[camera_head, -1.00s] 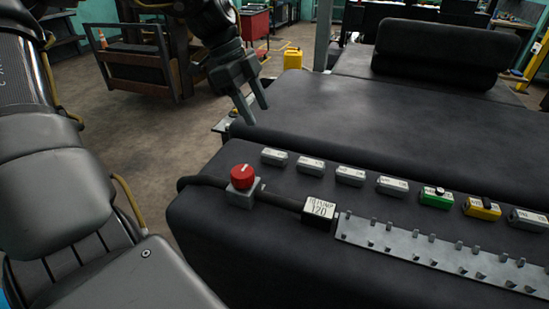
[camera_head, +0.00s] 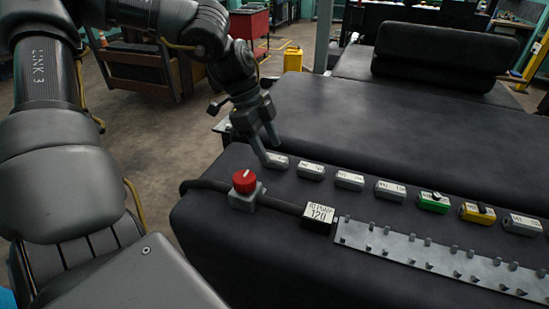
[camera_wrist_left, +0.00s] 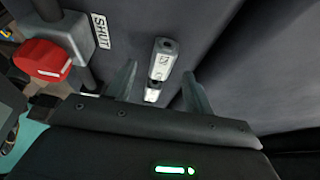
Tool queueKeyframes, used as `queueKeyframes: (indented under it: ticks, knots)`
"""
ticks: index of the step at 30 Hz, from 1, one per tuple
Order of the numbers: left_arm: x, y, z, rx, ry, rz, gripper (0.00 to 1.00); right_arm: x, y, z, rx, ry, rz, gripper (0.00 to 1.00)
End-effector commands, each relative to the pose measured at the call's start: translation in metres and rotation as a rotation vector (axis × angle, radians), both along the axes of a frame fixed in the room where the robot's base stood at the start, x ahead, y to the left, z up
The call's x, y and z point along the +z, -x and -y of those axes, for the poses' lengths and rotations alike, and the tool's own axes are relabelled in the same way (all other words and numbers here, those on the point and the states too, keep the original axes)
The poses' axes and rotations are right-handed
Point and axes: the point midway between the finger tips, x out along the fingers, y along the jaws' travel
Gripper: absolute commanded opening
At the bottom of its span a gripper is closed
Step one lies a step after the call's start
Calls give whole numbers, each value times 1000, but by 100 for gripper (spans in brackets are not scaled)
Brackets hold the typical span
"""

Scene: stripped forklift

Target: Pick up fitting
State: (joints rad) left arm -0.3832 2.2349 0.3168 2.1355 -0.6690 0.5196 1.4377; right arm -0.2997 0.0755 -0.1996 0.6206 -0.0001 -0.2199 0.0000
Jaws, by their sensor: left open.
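Several small box-shaped fittings stand in a row on the black padded surface. The leftmost grey fitting (camera_head: 279,162) has a pale label, and my open left gripper (camera_head: 270,150) is right at it, with its fingers pointing down. In the left wrist view, a grey labelled fitting (camera_wrist_left: 161,60) shows between the finger tips, with a second pale piece (camera_wrist_left: 152,95) partly hidden behind the gripper body. No contact is clear. More grey fittings (camera_head: 311,171) follow to the right, then a green one (camera_head: 433,203) and a yellow one (camera_head: 477,213).
A red knob (camera_head: 245,181) on a grey valve block stands at front left on a black hose. The hose runs to a labelled block (camera_head: 318,213) and a metal strip with pegs (camera_head: 440,258). The black surface (camera_head: 360,110) behind the row is clear.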

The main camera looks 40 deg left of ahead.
Motion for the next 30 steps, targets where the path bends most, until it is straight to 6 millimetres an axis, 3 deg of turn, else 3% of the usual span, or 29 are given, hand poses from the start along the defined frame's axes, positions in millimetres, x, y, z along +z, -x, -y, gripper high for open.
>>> queueKeyframes:
  ticks: [1, 6, 16, 27, 30]
  knots:
    - [-3, -1, 2, 0, 0, -6, 53, 8, 0, 1, 0, 1, -1, 36]
    - [-23, -3, 9, 0, 0, -5, 53, 12, 1, 3, 1, 3, -1, 36]
    - [-29, -5, 12, 1, 1, 1, 53, 12, 1, 5, 2, 7, -2, 36]
    - [-28, -5, 11, 1, 0, 1, 4, 12, 1, 5, 2, 7, -2, 36]
    - [-28, -5, 11, 1, 1, 1, 2, 12, 1, 5, 2, 6, -2, 36]
